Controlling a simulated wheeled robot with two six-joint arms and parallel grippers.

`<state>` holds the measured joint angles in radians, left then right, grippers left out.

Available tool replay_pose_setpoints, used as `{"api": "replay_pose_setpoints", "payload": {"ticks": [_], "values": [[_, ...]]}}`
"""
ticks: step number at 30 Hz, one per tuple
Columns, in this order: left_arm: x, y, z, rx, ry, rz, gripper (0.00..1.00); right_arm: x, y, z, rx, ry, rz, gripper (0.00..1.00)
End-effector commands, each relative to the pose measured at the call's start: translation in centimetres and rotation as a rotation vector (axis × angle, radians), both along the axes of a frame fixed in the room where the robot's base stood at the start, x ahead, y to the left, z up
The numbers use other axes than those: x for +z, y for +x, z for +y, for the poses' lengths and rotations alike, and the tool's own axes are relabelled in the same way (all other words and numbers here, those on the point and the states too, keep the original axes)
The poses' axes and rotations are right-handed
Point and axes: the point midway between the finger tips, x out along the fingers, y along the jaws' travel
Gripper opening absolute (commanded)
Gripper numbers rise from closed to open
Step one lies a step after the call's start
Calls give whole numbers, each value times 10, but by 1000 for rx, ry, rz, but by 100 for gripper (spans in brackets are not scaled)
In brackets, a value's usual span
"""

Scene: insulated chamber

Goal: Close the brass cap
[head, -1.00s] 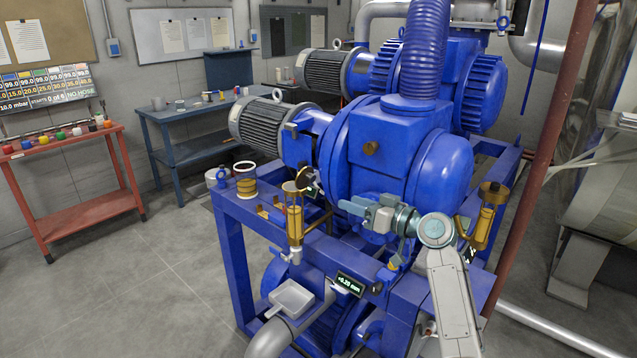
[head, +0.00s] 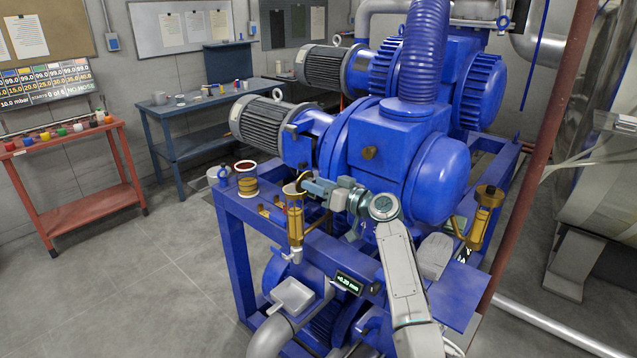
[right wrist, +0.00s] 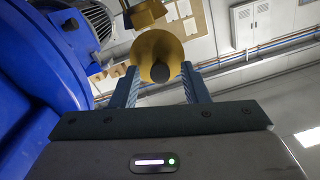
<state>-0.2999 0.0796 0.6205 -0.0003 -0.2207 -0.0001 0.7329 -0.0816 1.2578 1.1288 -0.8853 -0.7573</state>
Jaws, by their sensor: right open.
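The brass cap (right wrist: 170,46) is a round brass disc with a dark knob, seen face-on in the right wrist view. My right gripper (right wrist: 160,70) is open, with one finger on each side of the cap and knob; I cannot tell whether they touch. In the head view my right gripper (head: 306,186) is at the top of the left brass-and-glass cup (head: 295,222) on the blue frame. The cap is small and mostly hidden there, and its exact tilt is unclear. My left gripper is not in view.
The blue pump housing (head: 400,150) is close behind my right arm. A second brass cup (head: 484,218) is at the right.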

Motion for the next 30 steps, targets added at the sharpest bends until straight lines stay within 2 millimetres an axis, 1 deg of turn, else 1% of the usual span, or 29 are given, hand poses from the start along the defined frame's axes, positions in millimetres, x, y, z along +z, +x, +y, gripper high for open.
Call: {"api": "replay_pose_setpoints", "payload": {"ticks": [6,11,12,13,20,26,30], "values": [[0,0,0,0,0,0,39,0,0,0,0,1,-1,41],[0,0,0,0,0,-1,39,0,0,0,0,0,0,10],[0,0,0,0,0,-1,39,0,0,0,0,1,-1,2],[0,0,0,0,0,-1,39,0,0,0,0,0,0,0],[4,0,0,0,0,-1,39,3,1,0,0,-10,11,0],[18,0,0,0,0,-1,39,11,3,3,0,-68,67,0],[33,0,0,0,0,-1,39,17,7,6,0,-135,134,0]]}}
